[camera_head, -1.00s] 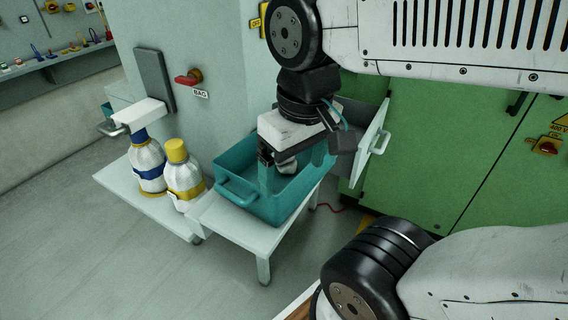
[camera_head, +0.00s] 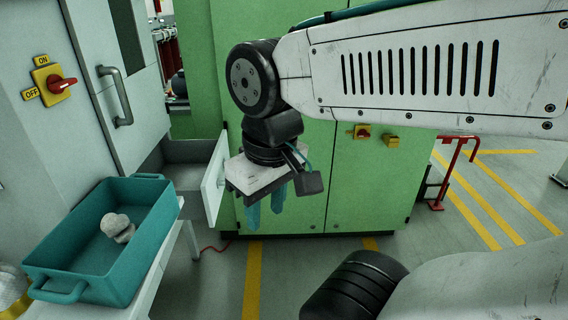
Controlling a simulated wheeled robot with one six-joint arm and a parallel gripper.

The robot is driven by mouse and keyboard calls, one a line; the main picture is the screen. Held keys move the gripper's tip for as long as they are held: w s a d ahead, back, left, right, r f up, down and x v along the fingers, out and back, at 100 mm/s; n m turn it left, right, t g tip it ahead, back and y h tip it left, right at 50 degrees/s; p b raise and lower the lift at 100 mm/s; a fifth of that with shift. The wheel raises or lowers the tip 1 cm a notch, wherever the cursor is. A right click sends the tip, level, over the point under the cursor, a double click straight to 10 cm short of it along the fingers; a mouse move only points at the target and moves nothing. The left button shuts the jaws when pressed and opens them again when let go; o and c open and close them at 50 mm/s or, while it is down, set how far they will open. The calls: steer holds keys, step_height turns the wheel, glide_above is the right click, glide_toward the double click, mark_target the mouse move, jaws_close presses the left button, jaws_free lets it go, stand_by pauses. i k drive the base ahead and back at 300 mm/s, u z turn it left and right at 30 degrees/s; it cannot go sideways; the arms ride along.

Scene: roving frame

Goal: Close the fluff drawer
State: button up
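The fluff drawer (camera_head: 190,151) is pulled out of the pale grey machine. Its white front panel (camera_head: 214,178) stands away from the machine, facing right. My gripper (camera_head: 265,203) hangs just right of the panel, teal fingers pointing down. The fingers are apart with nothing between them. The gripper's body comes close to the panel's right edge in the picture; I cannot tell if they touch. The inside of the drawer looks grey and empty where I can see it.
A teal bin (camera_head: 75,215) with a pale fluff lump (camera_head: 117,227) inside stands on a white bench at the left. A green cabinet (camera_head: 340,180) stands behind my gripper. A red ON/OFF switch (camera_head: 61,85) is on the machine.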

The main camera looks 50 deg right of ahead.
mark_target(195, 168)
steer(key=z, duration=0.85)
steer(key=i, duration=0.8)
steer(key=u, duration=0.45)
steer(key=k, duration=0.3)
steer(key=u, duration=0.1)
